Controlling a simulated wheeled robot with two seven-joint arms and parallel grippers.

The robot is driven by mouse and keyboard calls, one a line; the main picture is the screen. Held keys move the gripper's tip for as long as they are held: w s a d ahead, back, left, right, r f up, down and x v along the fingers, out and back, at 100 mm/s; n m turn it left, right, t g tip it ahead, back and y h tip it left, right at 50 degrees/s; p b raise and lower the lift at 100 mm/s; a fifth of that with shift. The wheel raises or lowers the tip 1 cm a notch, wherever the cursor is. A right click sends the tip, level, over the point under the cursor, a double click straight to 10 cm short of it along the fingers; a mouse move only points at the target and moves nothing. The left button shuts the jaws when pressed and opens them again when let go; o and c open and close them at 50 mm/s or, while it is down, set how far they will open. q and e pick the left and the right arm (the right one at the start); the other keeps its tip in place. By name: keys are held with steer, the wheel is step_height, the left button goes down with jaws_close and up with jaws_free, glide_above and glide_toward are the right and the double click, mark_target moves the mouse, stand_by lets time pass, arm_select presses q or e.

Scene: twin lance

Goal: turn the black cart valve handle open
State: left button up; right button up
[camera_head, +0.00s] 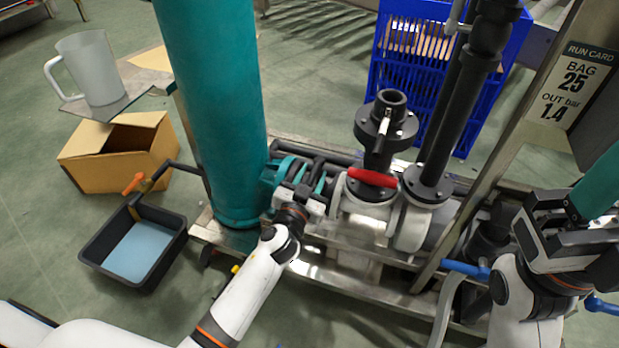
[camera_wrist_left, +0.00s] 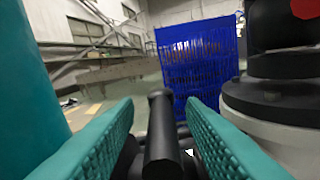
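The black valve handle (camera_wrist_left: 161,140) is a dark bar that stands between the two teal finger pads of my left gripper (camera_wrist_left: 160,135) in the left wrist view. Gaps show between the bar and both pads, so the gripper is open around it. In the head view my left gripper (camera_head: 298,180) is at the pipework just right of the tall teal cylinder, and its fingers partly hide the handle. My right gripper (camera_head: 570,238) is at the right edge of the head view, away from this handle; its fingertips cannot be made out clearly.
A red handle (camera_head: 373,177) and a black flanged pipe (camera_head: 387,130) stand right of my left gripper. The teal cylinder (camera_head: 215,100) is close on its left. A blue crate (camera_head: 470,75) stands behind. A black tray (camera_head: 170,250) and cardboard box (camera_head: 95,170) are at left.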

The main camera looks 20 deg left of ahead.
arm_select(q)
steer(key=shift+c, duration=0.3)
jaws_close()
